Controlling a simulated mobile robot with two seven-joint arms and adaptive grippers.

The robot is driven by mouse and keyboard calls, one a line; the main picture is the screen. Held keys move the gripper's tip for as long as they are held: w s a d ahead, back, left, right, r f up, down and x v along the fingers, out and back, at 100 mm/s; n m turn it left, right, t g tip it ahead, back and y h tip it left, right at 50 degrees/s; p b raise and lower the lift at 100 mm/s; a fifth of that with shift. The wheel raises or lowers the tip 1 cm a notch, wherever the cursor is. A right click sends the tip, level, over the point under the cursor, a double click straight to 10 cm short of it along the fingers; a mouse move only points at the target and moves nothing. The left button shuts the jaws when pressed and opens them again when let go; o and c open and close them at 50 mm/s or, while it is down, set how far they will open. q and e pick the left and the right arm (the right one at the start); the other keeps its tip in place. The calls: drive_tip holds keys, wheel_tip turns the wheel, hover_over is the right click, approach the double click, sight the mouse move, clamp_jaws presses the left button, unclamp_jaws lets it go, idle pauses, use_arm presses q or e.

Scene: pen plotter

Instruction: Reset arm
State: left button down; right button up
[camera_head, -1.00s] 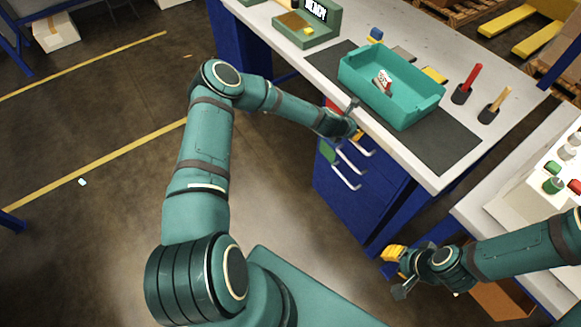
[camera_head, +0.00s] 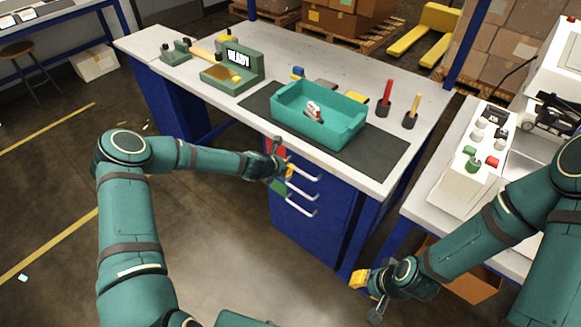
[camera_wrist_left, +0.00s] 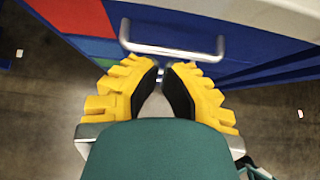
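My left arm reaches in from the left in the head view. Its left gripper (camera_head: 287,172) is beside the front of the blue drawer cabinet (camera_head: 318,213), near the upper drawer handles. In the left wrist view, the yellow fingers with black pads (camera_wrist_left: 163,78) stand a little apart with nothing between them. A pale bar handle (camera_wrist_left: 172,52) lies just beyond the fingertips; I see no grip on it. My right gripper (camera_head: 359,279) hangs low in front of the right-hand table, its yellow fingers bunched in view, so its opening is unclear.
A teal bin (camera_head: 345,133) with a small red-and-white item sits on a dark mat (camera_head: 381,158) on the workbench. A green display unit (camera_head: 247,68) stands at its left. A control panel (camera_head: 452,192) is on the right table. Open floor lies between the arms.

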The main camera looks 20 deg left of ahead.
use_arm(q)
drive_tip(key=v, duration=0.6)
drive_tip(key=shift+p, duration=0.4)
drive_tip(key=s+d+f+m+g+h, duration=0.1)
drive_tip(key=s+d+f+m+g, duration=0.3)
drive_tip(key=s+d+m, duration=0.95)
drive_tip(key=s+m+g+y, duration=0.1)
drive_tip(key=s+m+g, duration=0.2)
drive_tip(key=s+m, duration=1.2)
drive_tip(key=shift+a+r+m, duration=0.4)
drive_tip(key=shift+r+m, duration=0.05)
drive_tip(key=shift+m, duration=0.1)
